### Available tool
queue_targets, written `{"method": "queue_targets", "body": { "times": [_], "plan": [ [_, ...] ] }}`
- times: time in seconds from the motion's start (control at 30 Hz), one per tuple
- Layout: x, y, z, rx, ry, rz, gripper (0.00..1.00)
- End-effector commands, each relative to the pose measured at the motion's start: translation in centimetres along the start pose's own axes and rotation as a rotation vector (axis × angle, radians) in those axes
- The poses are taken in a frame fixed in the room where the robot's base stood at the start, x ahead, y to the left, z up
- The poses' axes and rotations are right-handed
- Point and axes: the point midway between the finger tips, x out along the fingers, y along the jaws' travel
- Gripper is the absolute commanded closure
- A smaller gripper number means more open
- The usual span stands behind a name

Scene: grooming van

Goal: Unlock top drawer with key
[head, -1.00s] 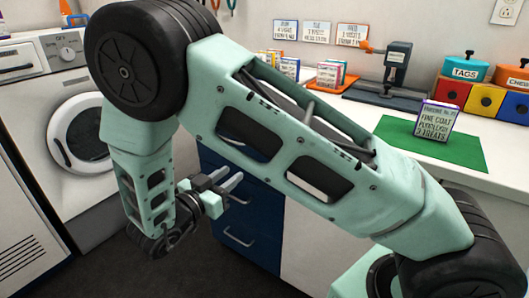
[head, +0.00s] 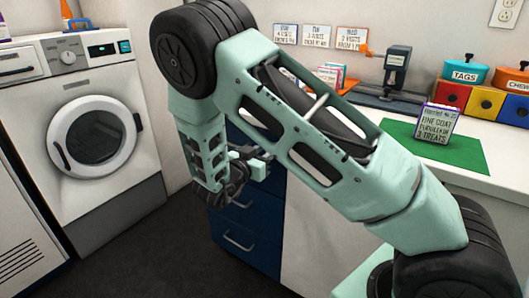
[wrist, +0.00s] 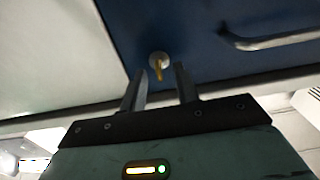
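The blue drawer front (wrist: 205,25) fills the upper part of the wrist view. A round metal lock (wrist: 157,57) sits in it with a small brass key (wrist: 159,73) sticking out. A bar handle (wrist: 270,40) is to the right of the lock. My gripper (wrist: 161,69) is open, with one finger on each side of the key; I cannot tell whether either touches it. In the head view my gripper (head: 258,167) is at the blue drawer cabinet (head: 253,218), and my arm hides its fingertips and much of the top drawer.
A white washing machine (head: 95,75) stands at the left. The white counter (head: 350,112) above the drawers holds a green mat (head: 470,155), a treat box (head: 436,122) and colored bins (head: 487,101). Dark floor in front of the cabinet is clear.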

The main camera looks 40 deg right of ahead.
Motion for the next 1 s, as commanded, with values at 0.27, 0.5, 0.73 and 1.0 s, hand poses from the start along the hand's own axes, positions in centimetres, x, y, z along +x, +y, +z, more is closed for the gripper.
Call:
{"method": "queue_targets", "body": {
  "times": [0.27, 0.5, 0.73, 1.0],
  "plan": [
    [0.11, -0.01, 0.01, 0.000, 0.000, 0.000, 0.69],
    [0.08, -0.02, 0.01, 0.000, -0.001, 0.000, 1.00],
    [0.07, -0.02, -0.11, -0.022, -0.001, 0.000, 1.00],
    [0.04, -0.13, -0.40, -0.155, -0.002, -0.001, 1.00]
  ]
}}
